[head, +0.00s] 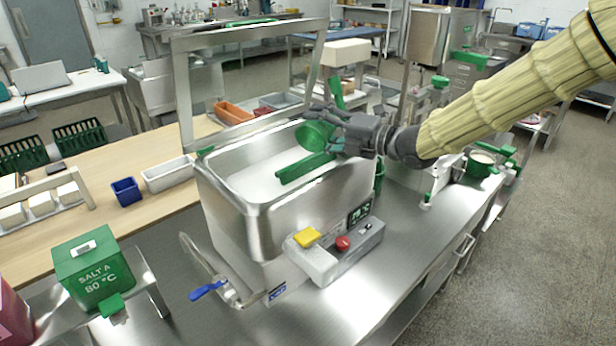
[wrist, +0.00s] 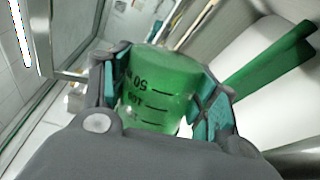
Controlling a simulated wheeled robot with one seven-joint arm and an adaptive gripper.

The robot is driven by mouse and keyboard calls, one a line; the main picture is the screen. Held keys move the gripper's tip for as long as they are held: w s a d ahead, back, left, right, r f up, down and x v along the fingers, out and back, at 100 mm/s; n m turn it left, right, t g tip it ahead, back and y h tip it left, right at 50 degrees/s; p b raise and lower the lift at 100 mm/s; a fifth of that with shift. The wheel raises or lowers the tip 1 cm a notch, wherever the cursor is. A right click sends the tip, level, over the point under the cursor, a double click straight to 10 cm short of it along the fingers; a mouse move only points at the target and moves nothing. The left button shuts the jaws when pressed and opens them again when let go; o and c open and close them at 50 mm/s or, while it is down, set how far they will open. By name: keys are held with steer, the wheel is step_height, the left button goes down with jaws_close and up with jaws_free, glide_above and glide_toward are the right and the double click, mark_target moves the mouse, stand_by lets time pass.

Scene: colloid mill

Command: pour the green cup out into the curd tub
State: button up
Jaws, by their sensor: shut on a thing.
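My gripper (head: 332,128) is shut on the green cup (head: 314,135), holding it above the right back part of the curd tub (head: 238,196). The cup lies tipped well over, with a round end facing left toward the camera. In the wrist view the cup (wrist: 155,92) sits between both finger pads, and its black scale marks and numbers read upside down. The tub is a steel vat with white content inside. I cannot tell whether anything is running from the cup.
A green bar (head: 304,168) lies across the tub under the cup. A steel frame (head: 180,98) rises at the tub's back left. A control box (head: 335,255) with yellow and red buttons stands in front. A blue-handled valve (head: 207,290) is at the lower left.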

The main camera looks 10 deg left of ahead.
steer(key=shift+s+r+p, duration=0.1)
steer(key=shift+p, duration=0.4)
steer(key=shift+r+p, duration=0.2)
steer(key=shift+p, duration=0.4)
steer(key=m+p, duration=0.1)
steer(key=p, duration=0.1)
steer(key=w+p, duration=0.1)
steer(key=p, duration=0.2)
steer(key=shift+f+m, duration=0.3)
steer(key=shift+m, duration=0.1)
steer(key=shift+d+f, duration=0.1)
steer(key=shift+f, duration=0.35)
steer(key=shift+p, duration=0.35)
steer(key=m+p, duration=0.1)
steer(key=p, duration=0.2)
steer(key=r+m+p, duration=0.1)
steer(key=p, duration=0.1)
steer(key=shift+w+g+p, duration=0.3)
steer(key=shift+p, duration=0.1)
steer(key=shift+d+f+m, duration=0.1)
steer(key=shift+m, duration=0.2)
